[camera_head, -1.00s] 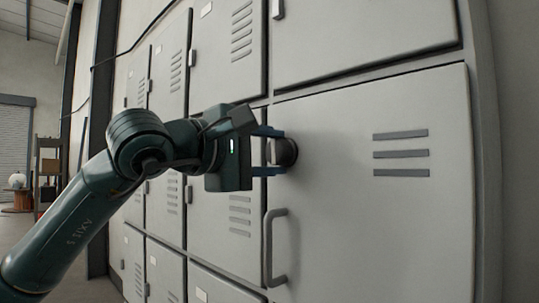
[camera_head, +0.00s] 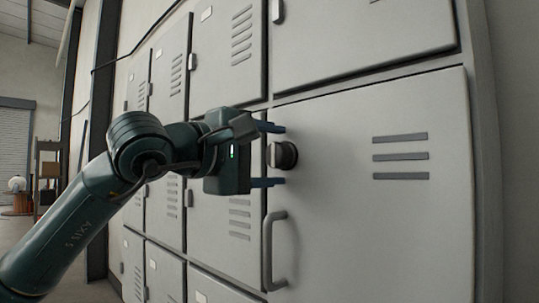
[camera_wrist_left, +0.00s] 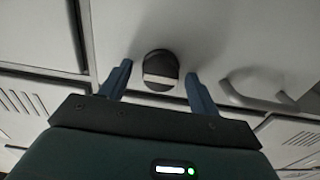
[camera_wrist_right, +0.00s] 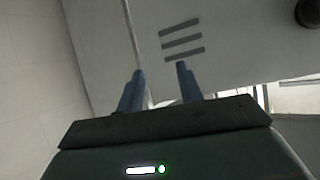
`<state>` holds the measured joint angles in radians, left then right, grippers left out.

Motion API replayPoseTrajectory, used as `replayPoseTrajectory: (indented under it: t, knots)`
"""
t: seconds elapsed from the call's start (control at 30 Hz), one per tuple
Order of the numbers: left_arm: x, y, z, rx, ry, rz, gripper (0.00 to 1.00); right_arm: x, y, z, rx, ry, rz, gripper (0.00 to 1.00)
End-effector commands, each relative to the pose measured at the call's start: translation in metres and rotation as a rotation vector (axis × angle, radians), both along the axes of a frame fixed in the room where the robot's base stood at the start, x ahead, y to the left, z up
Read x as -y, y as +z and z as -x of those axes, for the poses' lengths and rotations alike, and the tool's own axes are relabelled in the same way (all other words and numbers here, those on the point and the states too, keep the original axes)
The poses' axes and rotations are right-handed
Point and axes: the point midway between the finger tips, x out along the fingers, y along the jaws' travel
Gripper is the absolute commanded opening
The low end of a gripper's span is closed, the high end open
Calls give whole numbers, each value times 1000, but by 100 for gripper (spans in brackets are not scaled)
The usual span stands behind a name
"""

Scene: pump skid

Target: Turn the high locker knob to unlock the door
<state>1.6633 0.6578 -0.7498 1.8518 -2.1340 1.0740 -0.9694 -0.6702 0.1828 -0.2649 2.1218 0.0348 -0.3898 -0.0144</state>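The dark round knob (camera_head: 287,155) sits on the large locker door (camera_head: 350,225), near its left edge and above the handle. In the left wrist view the knob (camera_wrist_left: 160,70) shows a pale bar across its face. My left gripper (camera_head: 275,155) is open, with one finger above the knob and one below it, both apart from it. In the left wrist view the fingers (camera_wrist_left: 158,80) stand on either side of the knob. My right gripper (camera_wrist_right: 160,75) is open and empty in the right wrist view, facing the vented door panel; the knob shows at the upper right there.
A grey bar handle (camera_head: 275,250) stands out from the door just below the knob. More lockers (camera_head: 225,50) line the wall to the left and above. Shelving (camera_head: 47,170) stands far off at the left. The floor at the lower left is clear.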

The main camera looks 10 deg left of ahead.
Motion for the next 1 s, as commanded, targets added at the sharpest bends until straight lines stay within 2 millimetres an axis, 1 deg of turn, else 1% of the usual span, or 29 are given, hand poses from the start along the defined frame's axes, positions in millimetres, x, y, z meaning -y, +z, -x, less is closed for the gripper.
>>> replayPoseTrajectory:
  t: [0.23, 0.37, 0.47, 0.7, 0.8, 0.9, 1.0]
  knots:
    - [0, 0, 0, -1, 0, 1, 63, 0, -1, 0, -1, 1, 0, 36]
    - [-6, -1, 8, -1, 1, 1, 63, -1, -4, 0, -1, 0, -4, 36]
    - [-16, -2, 22, 3, 2, 2, 63, -1, -9, 0, -3, -1, -14, 36]
    - [-46, -2, 68, 4, 4, 0, 63, -3, -17, -1, 1, -7, -41, 36]
    - [-56, -2, 84, 2, 2, 0, 63, -4, -19, -1, 1, -11, -54, 36]
    - [-65, -1, 97, 2, 2, 1, 63, -4, -19, -1, 2, -17, -63, 36]
    - [-70, -1, 105, 1, 2, 1, 63, -4, -17, -3, 8, -22, -69, 36]
